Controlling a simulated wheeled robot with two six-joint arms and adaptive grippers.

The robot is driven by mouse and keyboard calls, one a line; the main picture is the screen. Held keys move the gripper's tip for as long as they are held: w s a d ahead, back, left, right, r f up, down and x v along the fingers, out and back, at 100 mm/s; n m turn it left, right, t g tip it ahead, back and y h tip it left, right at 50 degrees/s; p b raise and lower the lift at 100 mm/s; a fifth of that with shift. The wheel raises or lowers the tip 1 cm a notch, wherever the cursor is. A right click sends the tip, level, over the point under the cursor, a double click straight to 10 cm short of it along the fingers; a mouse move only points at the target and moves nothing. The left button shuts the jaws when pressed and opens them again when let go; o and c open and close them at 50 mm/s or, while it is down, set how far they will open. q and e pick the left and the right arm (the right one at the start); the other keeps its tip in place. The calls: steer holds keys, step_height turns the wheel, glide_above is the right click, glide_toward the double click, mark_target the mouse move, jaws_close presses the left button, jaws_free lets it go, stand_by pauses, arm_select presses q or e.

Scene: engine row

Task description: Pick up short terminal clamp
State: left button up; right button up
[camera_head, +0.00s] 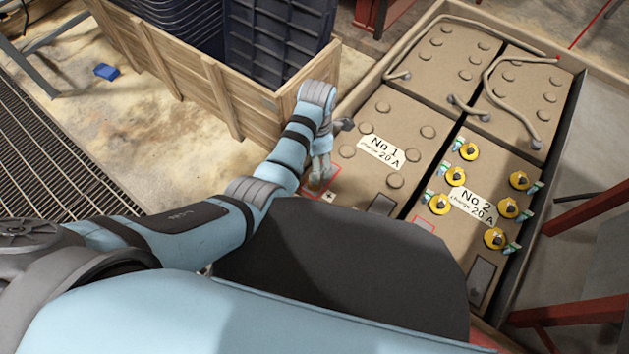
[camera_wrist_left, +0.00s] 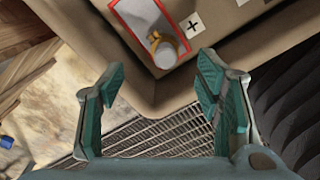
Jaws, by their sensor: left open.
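What looks like the short terminal clamp (camera_wrist_left: 164,52), a small grey cylinder with a brass-yellow band, sits inside a red-outlined white patch at the corner of the battery marked No 1 (camera_head: 348,154). My left gripper (camera_wrist_left: 160,72) is open and empty. In the left wrist view the clamp lies between and just beyond its fingertips, apart from both. In the head view my left gripper (camera_head: 319,176) is over that front left corner and hides the clamp. My right gripper is not in view.
The battery marked No 2 (camera_head: 470,165) carries several yellow caps. Grey cables (camera_head: 487,78) lie on the rear batteries. A wooden crate (camera_head: 222,98) stands close left of my left forearm. A plus label (camera_wrist_left: 192,25) is beside the red outline. Floor grating (camera_head: 55,150) lies at left.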

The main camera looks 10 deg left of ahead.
arm_select(q)
step_height(320, 180, down, 5)
steer(key=shift+s+d+b, duration=0.1)
steer(key=shift+b, duration=0.8)
steer(key=f+b, duration=0.1)
steer(key=f, duration=0.1)
steer(key=f+b, duration=0.1)
steer(key=shift+s+a+f, duration=0.2)
steer(key=shift+s+f, duration=0.15)
steer(key=shift+s, duration=0.05)
steer(key=shift+r, duration=0.1)
steer(key=c, duration=1.4)
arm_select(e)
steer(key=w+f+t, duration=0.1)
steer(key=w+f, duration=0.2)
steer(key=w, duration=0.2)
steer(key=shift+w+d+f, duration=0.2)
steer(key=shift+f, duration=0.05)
